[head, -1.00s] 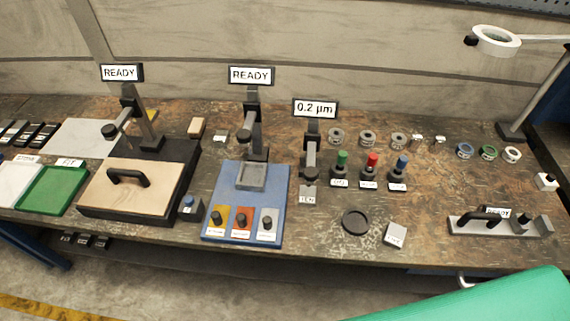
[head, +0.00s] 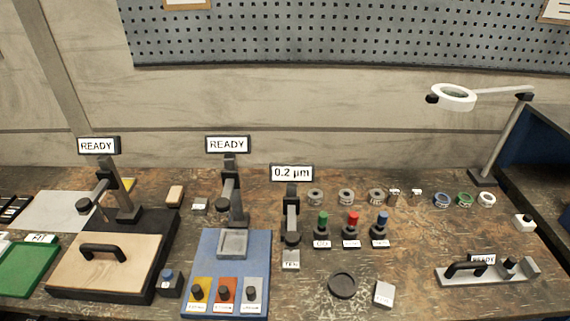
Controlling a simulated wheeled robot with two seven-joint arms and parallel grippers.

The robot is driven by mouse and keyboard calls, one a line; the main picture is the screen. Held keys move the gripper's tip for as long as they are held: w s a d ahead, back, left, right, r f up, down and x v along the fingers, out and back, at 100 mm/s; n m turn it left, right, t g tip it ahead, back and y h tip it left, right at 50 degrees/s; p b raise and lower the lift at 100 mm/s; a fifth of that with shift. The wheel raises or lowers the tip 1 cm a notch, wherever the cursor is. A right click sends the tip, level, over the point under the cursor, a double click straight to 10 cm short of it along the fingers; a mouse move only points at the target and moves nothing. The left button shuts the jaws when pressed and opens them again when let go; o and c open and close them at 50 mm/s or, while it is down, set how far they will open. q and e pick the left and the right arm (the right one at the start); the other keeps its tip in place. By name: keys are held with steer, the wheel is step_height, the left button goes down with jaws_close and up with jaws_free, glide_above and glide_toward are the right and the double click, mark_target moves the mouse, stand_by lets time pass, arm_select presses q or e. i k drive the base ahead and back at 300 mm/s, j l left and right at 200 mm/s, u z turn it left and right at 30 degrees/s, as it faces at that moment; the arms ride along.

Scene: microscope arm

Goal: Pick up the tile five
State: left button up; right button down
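A pale grey square tile (head: 384,294) lies flat on the workbench near the front edge, right of a dark round dish (head: 342,285). Its faint marking is too small to read. Another small grey tile-like block (head: 291,260) with a label sits at the foot of the gauge stand marked 0.2 µm (head: 291,215). I cannot tell from the markings which one is tile five. Neither of my grippers is in view.
Green-, red- and blue-topped bottles (head: 352,232) stand behind the dish. Left are a blue base with knobs (head: 238,268) and a wooden-topped press (head: 105,265). Right are a black-handled fixture (head: 485,272) and a magnifier lamp (head: 452,97).

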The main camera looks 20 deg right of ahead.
mark_target(384, 296)
steer(key=z, duration=1.45)
steer(key=i+l+u, duration=0.2)
steer(key=l, duration=0.2)
steer(key=i+l+u, duration=0.25)
steer(key=k+l, duration=0.1)
